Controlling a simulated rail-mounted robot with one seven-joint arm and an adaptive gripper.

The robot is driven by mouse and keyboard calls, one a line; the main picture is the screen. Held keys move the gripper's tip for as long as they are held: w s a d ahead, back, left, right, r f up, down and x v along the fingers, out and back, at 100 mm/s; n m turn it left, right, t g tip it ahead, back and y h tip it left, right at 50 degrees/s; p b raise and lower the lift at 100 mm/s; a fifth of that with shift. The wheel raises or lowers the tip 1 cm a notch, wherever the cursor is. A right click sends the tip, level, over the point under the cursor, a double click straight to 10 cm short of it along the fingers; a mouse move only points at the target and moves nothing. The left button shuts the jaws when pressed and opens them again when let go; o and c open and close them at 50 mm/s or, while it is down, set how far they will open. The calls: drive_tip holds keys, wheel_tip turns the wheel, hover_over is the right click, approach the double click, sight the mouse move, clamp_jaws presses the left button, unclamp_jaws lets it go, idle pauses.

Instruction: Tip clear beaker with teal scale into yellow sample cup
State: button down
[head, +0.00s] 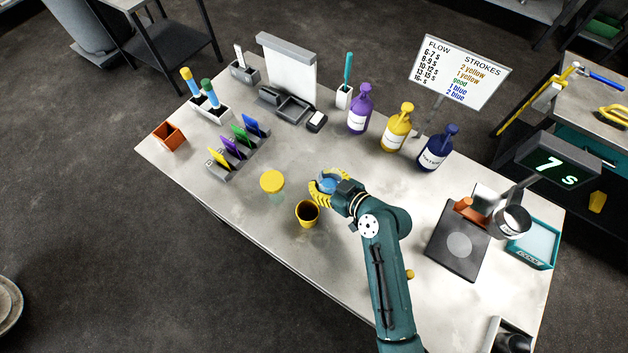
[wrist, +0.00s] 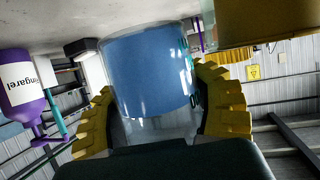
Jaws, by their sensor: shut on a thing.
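My gripper (head: 328,187) has yellow ribbed fingers and is shut on a clear beaker with blue contents (wrist: 148,72). A small teal mark shows at the beaker's right edge in the wrist view. In the head view the fingers hide most of the beaker, and I cannot tell its exact tilt. The yellow sample cup (head: 307,213) stands upright on the table, just left of and nearer than my gripper, with a dark inside. A yellow body, apparently this cup, shows at the top right of the wrist view (wrist: 262,22), close beside the beaker.
Purple (head: 360,112), yellow (head: 397,131) and navy (head: 436,151) pump bottles stand behind. A colored-card rack (head: 236,148) is at left. A dark plate (head: 457,245) and a "7 s" display (head: 556,168) are at right.

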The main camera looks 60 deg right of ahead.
drive_tip(key=f+n+h+b, duration=0.2)
drive_tip(key=n, duration=0.1)
drive_tip(key=shift+a, duration=0.3)
drive_tip(key=shift+r+n+h+p, duration=0.2)
drive_tip(key=shift+n+h+p, duration=0.1)
drive_tip(key=shift+a+r+n+h+p, duration=0.1)
drive_tip(key=shift+r+n+h+p, duration=0.45)
drive_tip(key=shift+n, duration=0.45)
drive_tip(key=shift+n+h+b, duration=0.35)
drive_tip(key=shift+n+h, duration=0.3)
drive_tip(key=shift+n, duration=0.25)
drive_tip(key=shift+r+n+b, duration=0.15)
drive_tip(key=shift+n+b, duration=0.15)
drive_tip(key=shift+b, duration=0.1)
drive_tip(key=shift+r+b, duration=0.1)
drive_tip(key=shift+b, duration=0.35)
drive_tip(key=shift+r+n+t+h+b, duration=0.3)
drive_tip(key=shift+r+n+h+b, duration=0.25)
drive_tip(key=shift+b, duration=0.65)
drive_tip(key=shift+r+n+b, duration=0.15)
drive_tip(key=shift+n+b, duration=0.1)
drive_tip(key=shift+b, duration=0.15)
